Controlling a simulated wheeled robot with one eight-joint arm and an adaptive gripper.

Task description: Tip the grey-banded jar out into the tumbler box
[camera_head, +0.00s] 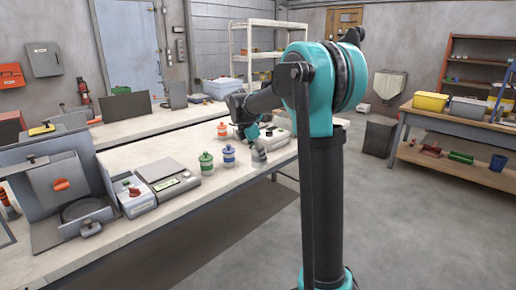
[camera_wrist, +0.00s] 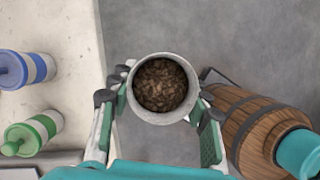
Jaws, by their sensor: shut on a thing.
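My gripper (camera_wrist: 160,112) is shut on an open jar (camera_wrist: 133,90), with one finger on each side. The jar is full of brown pellets and has no lid on; it looks roughly upright. In the head view the jar (camera_head: 259,156) hangs below my gripper (camera_head: 258,146) near the front edge of the bench; its band looks greyish there. In the wrist view grey floor shows around the jar, beyond the bench edge. A grey box-like station (camera_head: 60,182) with a red knob stands at the bench's left end; I cannot tell whether it is the tumbler box.
A green-banded jar (camera_head: 206,163) and a blue-banded jar (camera_head: 229,156), both lidded, stand left of my gripper on the bench (camera_head: 140,152). A scale (camera_head: 168,178) is further left. A wooden barrel (camera_wrist: 250,122) stands right of the jar in the wrist view.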

